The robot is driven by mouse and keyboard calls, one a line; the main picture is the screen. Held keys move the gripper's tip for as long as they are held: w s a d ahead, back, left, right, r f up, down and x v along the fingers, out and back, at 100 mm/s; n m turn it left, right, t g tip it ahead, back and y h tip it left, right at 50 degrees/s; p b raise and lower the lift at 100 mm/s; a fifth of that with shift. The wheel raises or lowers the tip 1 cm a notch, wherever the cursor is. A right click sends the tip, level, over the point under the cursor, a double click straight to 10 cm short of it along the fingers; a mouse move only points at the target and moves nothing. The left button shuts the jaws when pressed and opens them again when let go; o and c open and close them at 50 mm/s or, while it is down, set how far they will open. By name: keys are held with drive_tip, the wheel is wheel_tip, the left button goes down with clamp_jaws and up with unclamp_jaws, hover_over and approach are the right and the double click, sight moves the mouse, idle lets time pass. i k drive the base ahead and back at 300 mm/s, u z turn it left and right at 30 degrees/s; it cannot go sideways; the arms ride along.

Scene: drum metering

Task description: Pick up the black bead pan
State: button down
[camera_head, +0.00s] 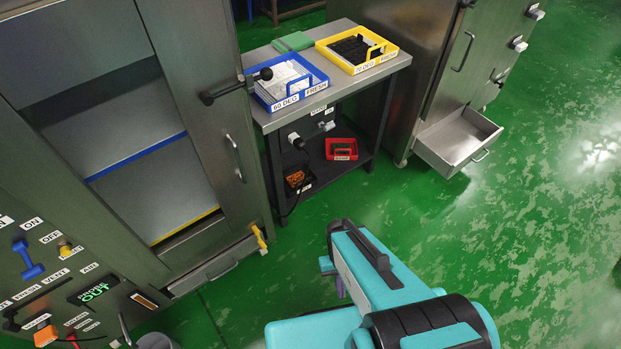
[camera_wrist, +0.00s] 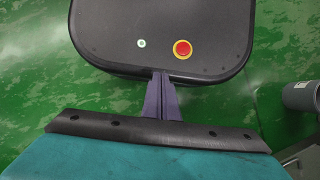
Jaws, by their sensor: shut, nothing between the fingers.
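A yellow-rimmed pan (camera_head: 387,66) holding a black filling stands at the back right of the bench top. Its front label seems to read 70 DEG FRESH, and a yellow handle rises from it. It best fits the black bead pan; single beads are too small to make out. My gripper (camera_wrist: 160,76) shows in the wrist view as two purple fingers, shut together with nothing between them. In the head view my gripper is mostly hidden by my teal arm, in front of and well apart from the bench. The pan is not in the wrist view.
A blue pan (camera_head: 311,92) with white contents stands left of the yellow one, near a green item (camera_head: 293,42). A red tray (camera_head: 341,158) sits on the lower shelf. An open cabinet door (camera_head: 190,60) flanks the bench; an open drawer (camera_head: 436,161) juts out right. Green floor is clear.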

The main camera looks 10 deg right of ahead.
sight(293, 179)
drive_tip(key=z, duration=0.15)
drive_tip(key=k, duration=0.55)
drive_tip(key=u, duration=0.8)
drive_tip(key=i, duration=0.8)
drive_tip(key=u, duration=0.35)
